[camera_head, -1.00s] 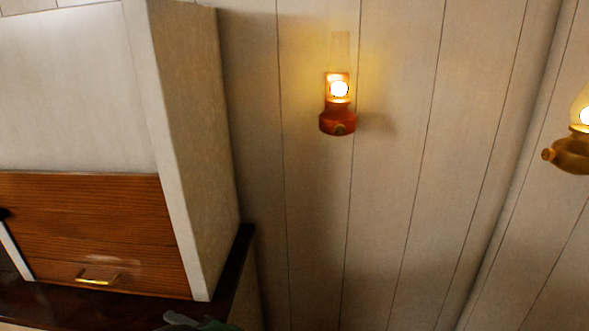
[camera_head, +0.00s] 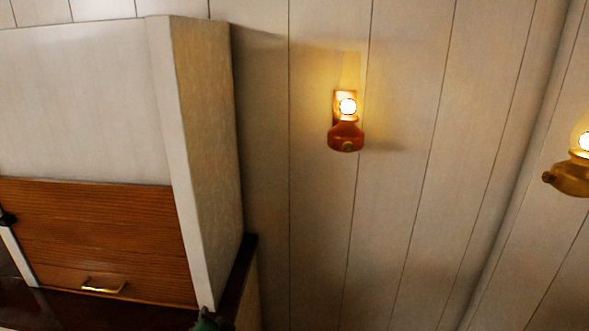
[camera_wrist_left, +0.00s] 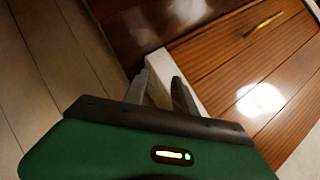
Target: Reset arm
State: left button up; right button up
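My left gripper (camera_head: 205,320) shows only as a small dark green piece at the bottom edge of the head view, by the corner of the cabinet. In the left wrist view the same gripper (camera_wrist_left: 158,80) has a green body and two grey fingers standing apart, with nothing held between them. The white cabinet edge shows behind the gap. I cannot tell how far the fingers are from it. My right gripper is in neither view.
A white cabinet (camera_head: 85,105) with a brown slatted door (camera_head: 100,235) and a brass handle (camera_head: 103,287) stands on a dark counter (camera_head: 237,280) at left. A lit oil lamp (camera_head: 346,135) hangs on the panelled wall; another (camera_head: 572,175) is at the right edge.

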pick_arm(q)
jog(key=s+d+f+n+g+h+p, duration=0.15)
jog(key=s+d+g+h, duration=0.3)
jog(key=s, duration=0.55)
jog(key=s+a+n+g+p, duration=0.1)
jog(key=s+a+n+g, duration=0.1)
jog(key=s, duration=0.4)
jog(key=s+a+f+n+g, duration=0.1)
jog(key=s+n+g, duration=0.1)
jog(key=s, duration=0.5)
jog(key=shift+s+a+f+h+p, duration=0.15)
jog(key=shift+a+h+p, duration=0.2)
jog(key=shift+a+p, duration=0.05)
jog(key=shift+d+g, duration=0.15)
jog(key=shift+g, duration=0.1)
